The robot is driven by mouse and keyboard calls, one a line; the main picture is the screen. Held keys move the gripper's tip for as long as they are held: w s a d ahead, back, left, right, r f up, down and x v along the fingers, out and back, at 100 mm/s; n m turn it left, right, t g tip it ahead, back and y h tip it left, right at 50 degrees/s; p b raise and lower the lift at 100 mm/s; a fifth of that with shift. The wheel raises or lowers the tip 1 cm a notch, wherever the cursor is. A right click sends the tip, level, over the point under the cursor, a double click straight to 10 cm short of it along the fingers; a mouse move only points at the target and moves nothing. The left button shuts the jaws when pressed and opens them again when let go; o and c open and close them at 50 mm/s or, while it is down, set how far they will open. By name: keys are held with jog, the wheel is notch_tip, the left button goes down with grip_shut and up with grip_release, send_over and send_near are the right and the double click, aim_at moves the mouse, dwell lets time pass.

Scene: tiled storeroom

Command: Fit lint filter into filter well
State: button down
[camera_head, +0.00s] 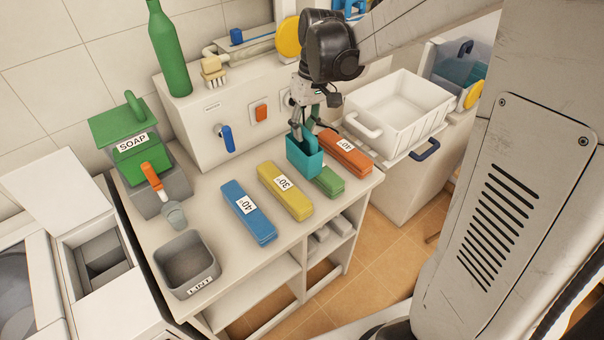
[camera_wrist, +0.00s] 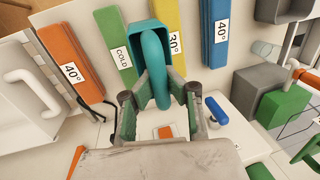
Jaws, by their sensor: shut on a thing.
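The lint filter appears to be the teal box with a looped handle (camera_head: 304,160). My gripper (camera_head: 303,130) is shut on its handle from above. In the wrist view the teal loop (camera_wrist: 155,72) lies between my two fingers (camera_wrist: 161,100), and the box is beyond it. The filter hangs over the green bar at the right of the counter; I cannot tell whether it touches it. A rectangular recess (camera_head: 103,264), which looks like the filter well, sits in the white appliance at lower left. It looks empty, and a white lid stands raised behind it.
A grey LINT bin (camera_head: 188,268), blue bar (camera_head: 248,212), yellow bar (camera_head: 284,192) and orange bar (camera_head: 344,156) stand on the counter (camera_head: 225,252). The SOAP dispenser (camera_head: 140,155) and an orange-handled scoop (camera_head: 160,185) are at left. A white basket (camera_head: 398,112) is at right.

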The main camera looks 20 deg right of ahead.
aim_at(305, 148)
jog(key=shift+s+d+f, duration=0.15)
jog(key=shift+s+d, duration=0.05)
jog(key=shift+n, duration=0.3)
notch_tip(305, 148, down, 5)
jog(key=shift+f, duration=2.45)
jog(key=shift+f, duration=0.2)
jog(key=c, duration=1.9)
grip_release()
jog(key=shift+o, duration=0.2)
jog(key=shift+r, duration=0.15)
